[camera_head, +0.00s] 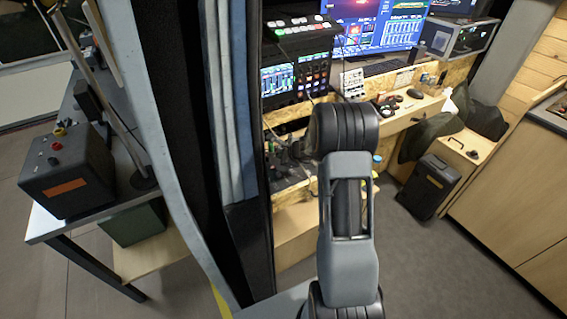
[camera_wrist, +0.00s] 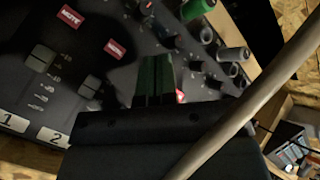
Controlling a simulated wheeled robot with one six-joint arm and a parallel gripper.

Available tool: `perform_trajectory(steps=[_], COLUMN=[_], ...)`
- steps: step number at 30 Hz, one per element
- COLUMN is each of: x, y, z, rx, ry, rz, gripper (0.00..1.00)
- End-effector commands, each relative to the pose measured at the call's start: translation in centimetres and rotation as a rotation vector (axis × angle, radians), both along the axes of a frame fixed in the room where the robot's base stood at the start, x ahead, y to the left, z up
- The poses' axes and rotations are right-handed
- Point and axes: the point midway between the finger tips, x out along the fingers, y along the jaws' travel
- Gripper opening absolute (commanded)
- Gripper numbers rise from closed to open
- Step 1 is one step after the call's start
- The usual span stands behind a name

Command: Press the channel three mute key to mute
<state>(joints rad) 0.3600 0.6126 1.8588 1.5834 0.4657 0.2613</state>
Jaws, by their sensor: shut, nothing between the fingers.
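In the wrist view, a dark mixer panel (camera_wrist: 95,75) carries red mute keys in a slanting row. The channel one mute key (camera_wrist: 70,15) and channel two mute key (camera_wrist: 115,48) show plainly. A third red key (camera_wrist: 180,96), in line with them, shows only as a small patch beside my fingers; the rest is hidden. My gripper (camera_wrist: 156,58) is shut and empty, its fingers over the panel near that third key. I cannot tell whether the fingers touch the panel. In the head view my arm blocks the middle, and the gripper is not distinguishable.
Grey fader caps (camera_wrist: 40,57) and channel labels (camera_wrist: 55,137) lie left of my fingers. Several knobs, one green (camera_wrist: 197,9), stand beyond and right. A pale bar (camera_wrist: 255,100) crosses the wrist view's right.

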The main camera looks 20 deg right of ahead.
Motion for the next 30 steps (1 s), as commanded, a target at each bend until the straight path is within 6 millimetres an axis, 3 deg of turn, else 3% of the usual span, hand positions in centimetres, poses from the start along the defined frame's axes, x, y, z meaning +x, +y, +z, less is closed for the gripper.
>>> perform_trajectory(steps=[30], x=[0.0], y=[0.0], z=[-1.0], rx=[0.0], ry=[0.0], rz=[0.0], gripper=[0.0])
